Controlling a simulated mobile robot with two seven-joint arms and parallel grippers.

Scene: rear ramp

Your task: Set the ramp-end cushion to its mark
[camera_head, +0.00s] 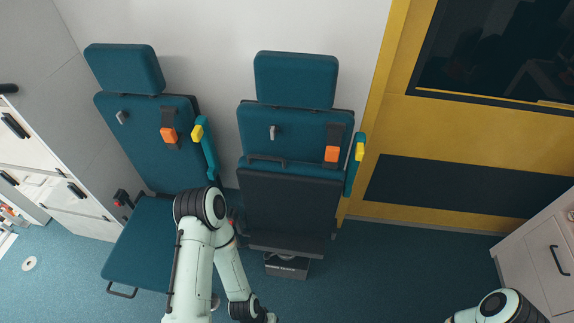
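Two dark teal seats stand side by side against the wall. The left seat's cushion (150,245) is folded down flat, with a black handle at its front edge. The right seat's cushion (290,205) is tipped up against its backrest, showing its dark underside. A mark is not clearly visible. My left arm reaches up in front of the seats and bends back down. Its wrist end, with my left gripper (266,317), is at the bottom edge, below the right seat; its fingers cannot be made out. My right arm shows only at the bottom right; its gripper is out of frame.
A yellow-framed door (470,140) is at the right. White cabinets stand at the left (80,205) and the right (540,250). The blue floor (400,270) between the right seat and the right cabinet is clear.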

